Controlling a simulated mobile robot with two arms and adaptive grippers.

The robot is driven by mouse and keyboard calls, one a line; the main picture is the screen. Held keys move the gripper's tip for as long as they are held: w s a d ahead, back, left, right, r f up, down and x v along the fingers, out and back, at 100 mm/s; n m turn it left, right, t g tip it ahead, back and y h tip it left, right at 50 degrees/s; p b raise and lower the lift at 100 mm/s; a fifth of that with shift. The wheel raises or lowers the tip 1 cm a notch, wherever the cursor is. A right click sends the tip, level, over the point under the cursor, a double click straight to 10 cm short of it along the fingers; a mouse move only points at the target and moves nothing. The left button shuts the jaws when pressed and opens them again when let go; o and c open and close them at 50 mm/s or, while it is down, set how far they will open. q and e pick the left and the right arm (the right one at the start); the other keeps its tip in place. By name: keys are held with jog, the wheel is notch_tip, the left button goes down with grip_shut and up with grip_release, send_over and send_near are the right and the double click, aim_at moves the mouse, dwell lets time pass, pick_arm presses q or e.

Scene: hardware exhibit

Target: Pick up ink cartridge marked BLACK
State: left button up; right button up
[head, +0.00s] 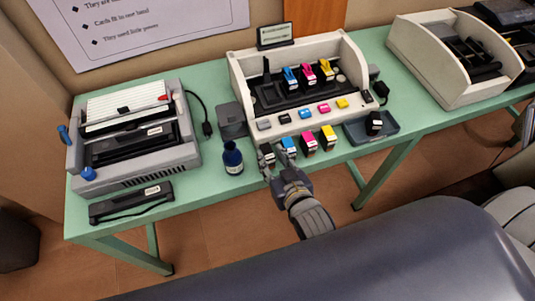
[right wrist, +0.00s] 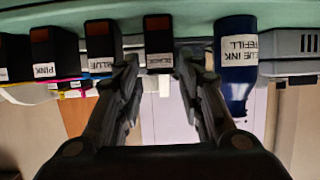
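A dark cartridge (head: 268,154) stands at the left end of a row at the green table's front edge. It is the black one by its place and colour, and it also shows between my fingers in the right wrist view (right wrist: 158,32), its label too small to read. My right gripper (head: 276,160) is at this cartridge, fingers open on either side of it (right wrist: 158,62). I cannot tell whether they touch it. Beside it stand the blue cartridge (head: 289,146), the pink cartridge (head: 308,143) and the yellow cartridge (head: 328,138). My left gripper is not in view.
A blue ink refill bottle (head: 232,160) stands close left of the gripper. Behind the row is a white printer (head: 249,86) holding cartridges. A tray (head: 358,136) with a dark cartridge (head: 374,122) lies right. A binding machine (head: 185,141) stands left.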

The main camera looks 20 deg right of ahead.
aim_at(269, 153)
jog(key=x, duration=0.3)
jog(key=shift+w+f, duration=0.1)
jog(key=shift+w, duration=0.15)
jog(key=shift+s, duration=0.1)
jog(key=c, duration=0.8)
jog(key=shift+p, duration=0.3)
